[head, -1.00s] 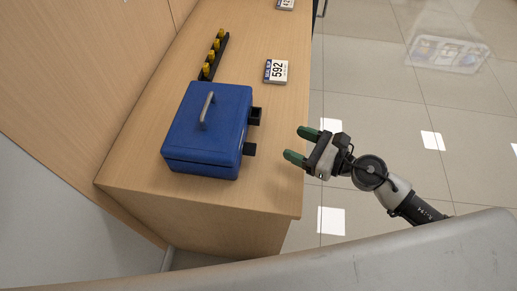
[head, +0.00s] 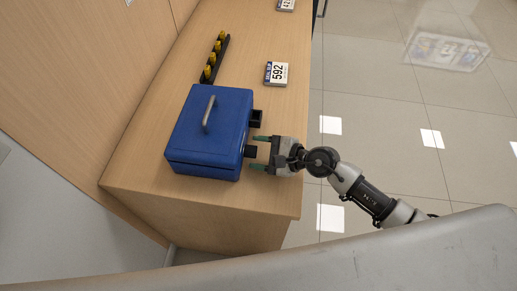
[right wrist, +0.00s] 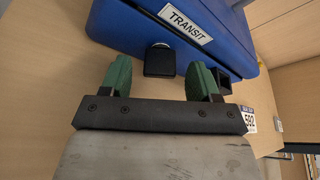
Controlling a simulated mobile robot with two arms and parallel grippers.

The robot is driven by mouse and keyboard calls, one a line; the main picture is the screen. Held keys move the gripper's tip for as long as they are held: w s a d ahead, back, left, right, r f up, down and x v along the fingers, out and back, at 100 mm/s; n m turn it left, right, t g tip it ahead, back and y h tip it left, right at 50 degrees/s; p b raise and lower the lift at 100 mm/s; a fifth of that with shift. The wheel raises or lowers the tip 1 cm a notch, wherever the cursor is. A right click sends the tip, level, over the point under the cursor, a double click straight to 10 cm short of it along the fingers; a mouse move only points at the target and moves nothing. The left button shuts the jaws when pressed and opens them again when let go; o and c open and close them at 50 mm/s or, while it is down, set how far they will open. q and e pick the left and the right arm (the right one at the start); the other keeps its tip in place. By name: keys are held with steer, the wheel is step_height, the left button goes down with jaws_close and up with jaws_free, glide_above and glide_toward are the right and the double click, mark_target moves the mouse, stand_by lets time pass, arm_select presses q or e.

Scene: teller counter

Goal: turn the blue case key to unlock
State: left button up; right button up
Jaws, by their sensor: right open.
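The blue case (head: 208,130) stands on the wooden counter, lid shut, with a grey handle on top. In the right wrist view the case (right wrist: 230,40) bears a "TRANSIT" label. A black key (head: 250,151) sticks out of its right side; it also shows in the right wrist view (right wrist: 160,61). A second black part (head: 256,118) sticks out farther back. My right gripper (head: 258,154) is open, its green fingertips on either side of the key and apart from it. In the right wrist view the key lies between the fingers (right wrist: 160,80), a little ahead of them. My left gripper is not in view.
A black rack with several yellow-topped pieces (head: 214,60) lies behind the case. A "592" card (head: 276,73) lies near the counter's right edge, and another card (head: 286,4) is farther back. A wooden panel (head: 85,75) rises at the left.

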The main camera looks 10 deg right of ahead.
steer(key=shift+a+f, duration=0.1)
steer(key=shift+a, duration=0.1)
steer(key=c, duration=0.9)
steer(key=shift+c, duration=0.2)
steer(key=shift+w, duration=0.1)
steer(key=shift+w+d+m+g+p, duration=0.1)
steer(key=shift+m+g+p, duration=0.55)
steer(key=shift+m, duration=0.25)
steer(key=shift+m+g+y, duration=0.3)
steer(key=shift+m+g, duration=0.65)
steer(key=shift+m, duration=0.35)
